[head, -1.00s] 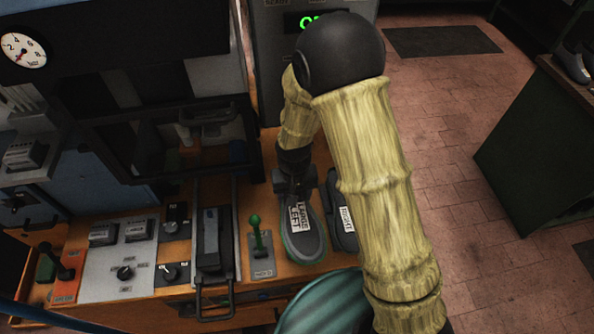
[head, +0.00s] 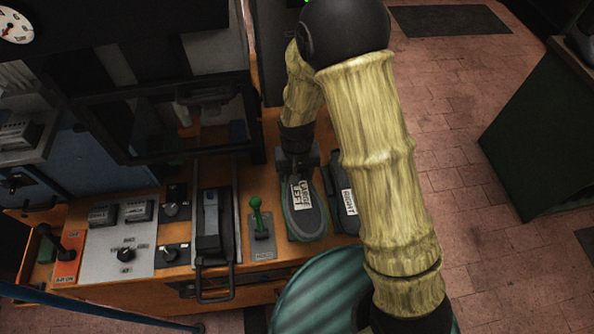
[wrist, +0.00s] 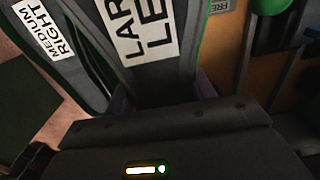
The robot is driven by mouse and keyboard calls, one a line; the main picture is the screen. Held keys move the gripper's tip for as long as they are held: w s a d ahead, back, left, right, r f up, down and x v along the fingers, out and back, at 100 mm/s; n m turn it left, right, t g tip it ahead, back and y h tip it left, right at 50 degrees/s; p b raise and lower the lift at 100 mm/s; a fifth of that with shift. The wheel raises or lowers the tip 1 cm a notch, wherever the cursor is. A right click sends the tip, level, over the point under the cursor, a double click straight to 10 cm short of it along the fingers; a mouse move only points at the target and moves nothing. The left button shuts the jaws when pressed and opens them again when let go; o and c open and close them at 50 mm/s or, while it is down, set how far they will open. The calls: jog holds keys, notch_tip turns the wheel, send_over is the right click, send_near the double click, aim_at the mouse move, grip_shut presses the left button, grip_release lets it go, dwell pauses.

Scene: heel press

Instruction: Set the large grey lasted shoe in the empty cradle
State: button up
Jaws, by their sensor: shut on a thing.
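The large grey lasted shoe (head: 306,218), labelled "LARGE LEFT", lies sole up on the orange bench top. My gripper (head: 297,168) is shut on its far end, and the arm reaches down to it from above. In the wrist view the shoe (wrist: 172,78) runs up from between my gripper's fingers (wrist: 162,100). A narrow dark carriage (head: 210,225) sits between rails on the bench to the left and carries no shoe. I cannot tell whether it is the cradle. The shoe's gripped end is partly hidden.
A second shoe (head: 347,208), labelled "MEDIUM RIGHT", lies close on the right, partly behind my arm. A green lever (head: 258,215) stands between the large shoe and the carriage. A control panel (head: 120,240) is further left. A round teal stool-like thing (head: 315,290) is in front.

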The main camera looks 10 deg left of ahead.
jog(key=shift+w+f+b, duration=0.2)
jog(key=shift+f+b, duration=1)
jog(key=shift+f, duration=0.6)
jog(key=shift+s+a+f+b, duration=0.1)
jog(key=shift+s+f+b, duration=0.15)
jog(key=shift+f+b, duration=0.45)
jog(key=shift+w+f+b, duration=0.2)
jog(key=shift+f+b, duration=0.2)
jog(key=shift+f, duration=0.45)
jog(key=shift+s+f, duration=0.15)
jog(key=shift+f, duration=0.15)
jog(key=shift+f+b, duration=0.6)
jog(key=o, duration=1.3)
jog(key=shift+c, duration=0.2)
